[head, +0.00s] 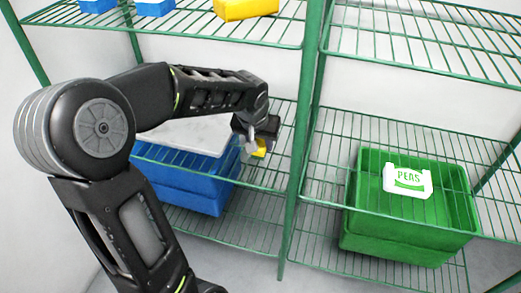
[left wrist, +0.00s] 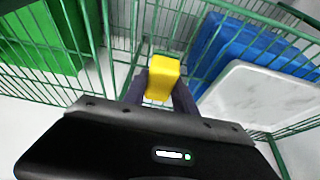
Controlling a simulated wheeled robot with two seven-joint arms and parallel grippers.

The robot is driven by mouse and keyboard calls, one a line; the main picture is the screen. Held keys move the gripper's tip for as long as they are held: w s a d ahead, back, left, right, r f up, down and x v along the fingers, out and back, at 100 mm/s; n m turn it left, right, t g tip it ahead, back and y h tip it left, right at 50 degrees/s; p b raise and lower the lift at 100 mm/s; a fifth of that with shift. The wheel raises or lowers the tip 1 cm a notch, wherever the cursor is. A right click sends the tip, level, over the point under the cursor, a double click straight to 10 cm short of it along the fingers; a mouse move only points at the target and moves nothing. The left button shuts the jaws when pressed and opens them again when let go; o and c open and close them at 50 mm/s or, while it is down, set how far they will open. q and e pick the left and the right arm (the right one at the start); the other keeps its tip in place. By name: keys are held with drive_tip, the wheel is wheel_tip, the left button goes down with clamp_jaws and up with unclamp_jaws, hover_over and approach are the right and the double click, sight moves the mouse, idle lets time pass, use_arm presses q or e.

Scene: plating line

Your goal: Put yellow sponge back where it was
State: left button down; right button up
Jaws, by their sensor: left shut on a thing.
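The yellow sponge (head: 260,150) shows as a small yellow patch at my left gripper (head: 257,143) in the head view. In the left wrist view the sponge (left wrist: 162,78) sits between the two dark fingers (left wrist: 158,98), with a thin green edge at its far end. My left gripper is shut on it. The gripper is at the middle shelf's height, near the green post between the two shelf bays. Whether the sponge touches the shelf wires cannot be told. My right gripper is not in view.
A blue crate (head: 180,190) with a pale board (head: 190,134) above it is left of the gripper. A green crate (head: 400,245) holding a white "PEAS" pack (head: 407,181) stands right.

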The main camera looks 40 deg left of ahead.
sight(260, 151)
use_arm(q)
drive_tip(key=shift+f, duration=1.5)
drive_tip(key=shift+s, duration=0.1)
drive_tip(key=shift+b, duration=0.3)
drive_tip(key=shift+f, duration=0.2)
drive_tip(key=c, duration=1)
unclamp_jaws()
drive_tip(key=shift+r, duration=0.1)
drive_tip(key=shift+r, duration=0.25)
drive_tip(key=p+v, duration=0.3)
drive_tip(key=v, duration=0.8)
drive_tip(key=shift+r, duration=0.4)
